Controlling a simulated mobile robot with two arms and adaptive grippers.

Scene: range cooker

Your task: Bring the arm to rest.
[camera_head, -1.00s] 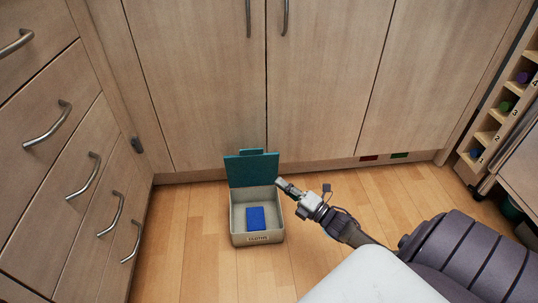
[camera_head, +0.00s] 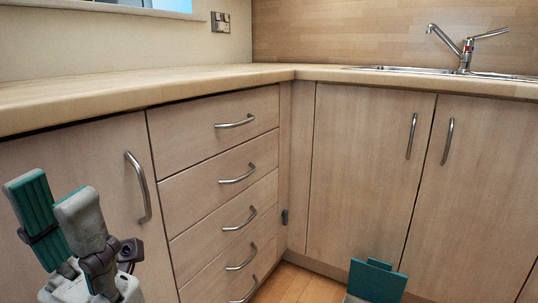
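My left gripper (camera_head: 56,206) is at the lower left, raised in front of the cabinet door, with its fingers pointing up. One finger shows its teal pad and the other its grey back. A gap shows between the fingertips, and nothing is held in it.
A worktop (camera_head: 150,88) runs along the left and back, with a sink tap (camera_head: 465,50) at the right. A column of drawers (camera_head: 222,180) and cupboard doors (camera_head: 365,165) with protruding handles stand below. A little wooden floor (camera_head: 290,285) shows at the bottom.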

